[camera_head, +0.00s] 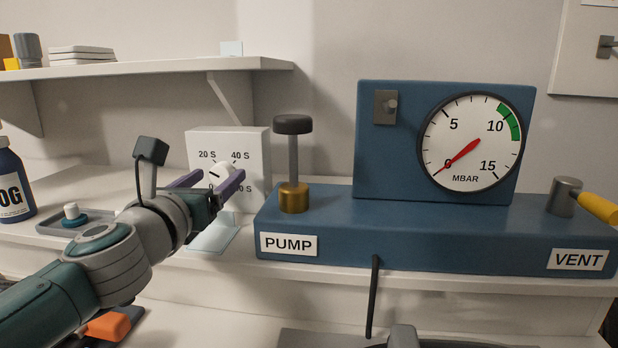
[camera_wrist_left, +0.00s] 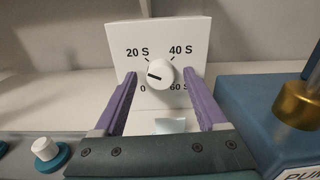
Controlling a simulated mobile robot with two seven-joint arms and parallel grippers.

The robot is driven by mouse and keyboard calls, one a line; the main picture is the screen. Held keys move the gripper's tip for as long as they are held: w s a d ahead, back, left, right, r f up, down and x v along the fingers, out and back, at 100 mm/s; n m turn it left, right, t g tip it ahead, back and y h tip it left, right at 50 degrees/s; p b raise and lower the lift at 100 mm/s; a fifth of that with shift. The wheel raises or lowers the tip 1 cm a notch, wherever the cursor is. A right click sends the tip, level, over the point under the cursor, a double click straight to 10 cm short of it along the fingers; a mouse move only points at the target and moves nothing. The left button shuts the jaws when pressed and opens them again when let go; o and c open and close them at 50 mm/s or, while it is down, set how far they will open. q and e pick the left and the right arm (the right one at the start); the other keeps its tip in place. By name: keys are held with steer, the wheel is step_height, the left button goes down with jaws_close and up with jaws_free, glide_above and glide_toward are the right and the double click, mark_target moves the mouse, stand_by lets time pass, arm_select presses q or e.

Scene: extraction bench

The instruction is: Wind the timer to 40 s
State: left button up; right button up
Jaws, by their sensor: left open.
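The timer (camera_head: 256,150) is a white box with a round white knob and the marks 20 S, 40 S and 60 S; the left wrist view also shows a 0 at lower left. The knob (camera_wrist_left: 161,74) has a dark pointer line aimed left, between 0 and 20 S. My left gripper (camera_head: 212,181) is open, its purple fingers pointing at the timer face. In the left wrist view the fingertips (camera_wrist_left: 160,76) appear on either side of the knob; I cannot tell contact. In the head view the gripper hides part of the dial. My right gripper is not in view.
Right of the timer is a blue unit (camera_head: 340,225) with a pump plunger (camera_head: 293,160), a gauge (camera_head: 471,142) reading near zero and a yellow-handled vent valve (camera_head: 566,197). A blue bottle (camera_head: 10,182) and a tray (camera_head: 52,227) stand left. A shelf (camera_head: 150,68) is above.

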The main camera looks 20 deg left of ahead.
arm_select(q)
jaws_close()
stand_by(0.7)
